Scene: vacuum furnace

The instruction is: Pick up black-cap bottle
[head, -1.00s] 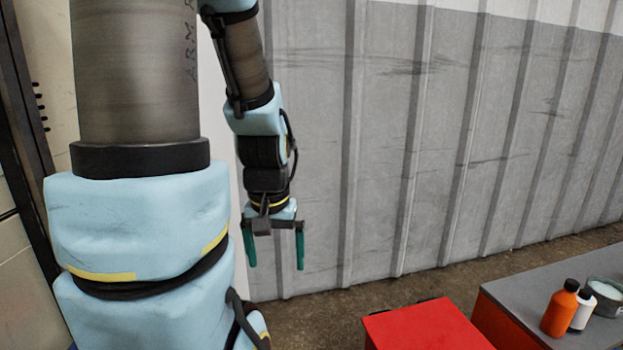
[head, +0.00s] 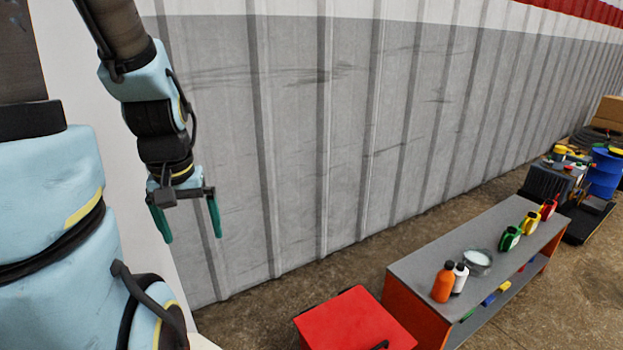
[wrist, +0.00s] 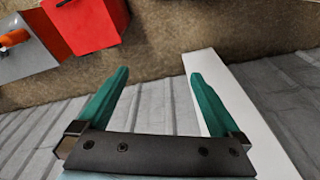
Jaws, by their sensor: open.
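An orange bottle with a black cap (head: 443,283) stands upright on the near end of a grey bench. A white bottle (head: 460,279) stands close beside it on the right; its cap also looks dark. In the wrist view an orange shape (wrist: 14,38), seemingly the orange bottle, shows at the upper left edge on a grey top. My gripper (head: 192,237) hangs open and empty at the left, in front of the ribbed wall, well away from the bottles. In the wrist view its green fingers (wrist: 159,76) are apart with nothing between them.
The grey bench (head: 420,270) also holds a glass bowl (head: 478,262) and green, yellow and red containers. Small items lie on its lower shelf. A red box (head: 355,320) stands left of the bench. A blue drum (head: 605,175) is at far right.

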